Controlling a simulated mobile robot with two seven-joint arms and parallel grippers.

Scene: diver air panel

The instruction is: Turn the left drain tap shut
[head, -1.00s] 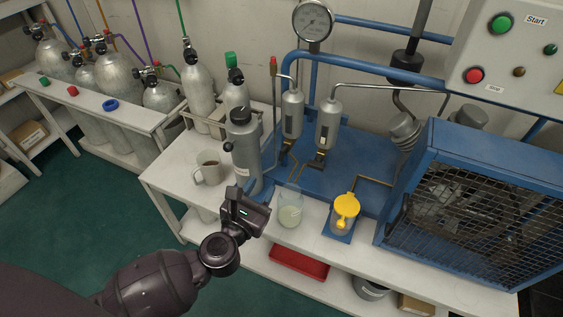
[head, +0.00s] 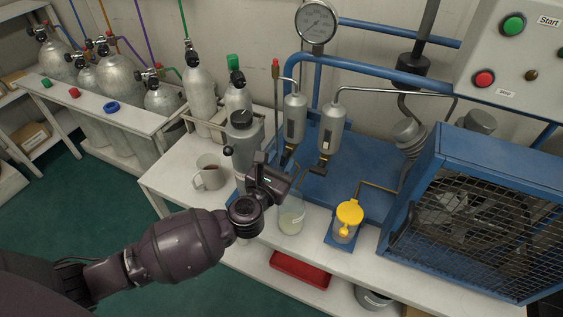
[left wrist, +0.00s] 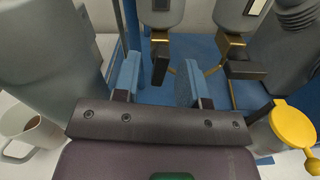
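The left drain tap, with a dark handle (head: 286,159) on brass fittings, is under the left grey cylinder (head: 294,115). In the left wrist view its dark handle (left wrist: 160,64) hangs ahead, between the lines of my two blue-padded fingers. My left gripper (left wrist: 158,80) is open and empty; no contact with the handle shows. In the head view the left gripper (head: 279,178) is just in front of and below the tap, partly blocking the view there. The right drain tap (left wrist: 243,69) is to the right, under the second cylinder (head: 331,128). My right gripper is not in view.
A clear jar (head: 291,217) stands close below the gripper. A yellow-lidded jar (head: 347,219) is to its right. A tall grey canister (head: 243,142) and a mug (head: 208,173) stand close on the left. The blue fan cage (head: 480,210) is at right.

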